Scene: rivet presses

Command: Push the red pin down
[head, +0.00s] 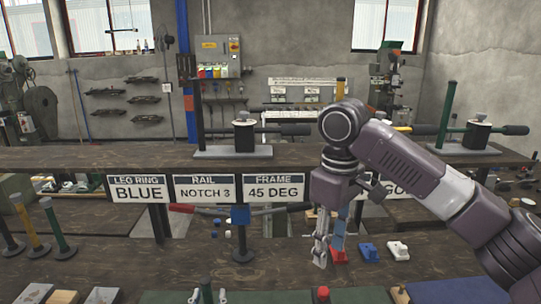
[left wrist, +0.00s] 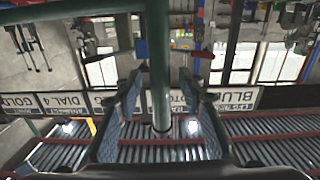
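A small red knob (head: 322,293), which may be the red pin, shows at the bottom edge of the head view; its lower part is cut off. My left gripper (head: 208,296) is at the bottom edge of the head view, around a green post (head: 206,287). In the left wrist view the post (left wrist: 158,60) passes between the two fingers of the left gripper (left wrist: 160,90), with gaps visible on both sides.
A red block (head: 338,256), a blue block (head: 369,252) and a white block (head: 398,250) stand on the bench near my right gripper. A dark post with a blue collar (head: 240,215) stands at the middle. Signs (head: 205,188) hang from the rear shelf. Colored posts stand at the left.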

